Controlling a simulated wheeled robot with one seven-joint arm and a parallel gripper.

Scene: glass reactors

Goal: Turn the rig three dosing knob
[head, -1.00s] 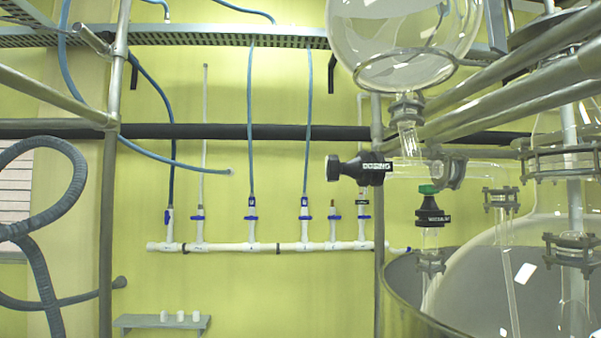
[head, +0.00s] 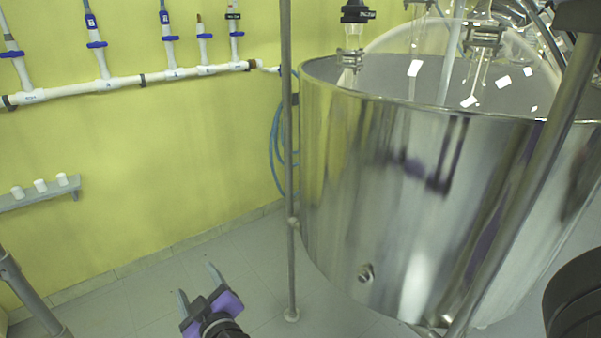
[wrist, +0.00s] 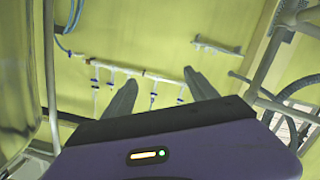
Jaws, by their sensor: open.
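My gripper (head: 197,281) shows at the bottom of the head view, low over the floor and left of the steel vessel. Its two fingers are apart with nothing between them. In the wrist view the open fingers (wrist: 160,86) point toward the yellow wall. The black dosing knob is not in the current head view, and I cannot make it out in the wrist view. A black labelled valve cap (head: 358,12) stands above the vessel's left rim at the top edge of the head view; its label is too small to read.
The large steel vessel (head: 400,200) fills the right side, with a thin upright post (head: 290,200) at its left. A white pipe with valves (head: 120,82) runs along the wall. A small shelf (head: 50,196) holds white cups.

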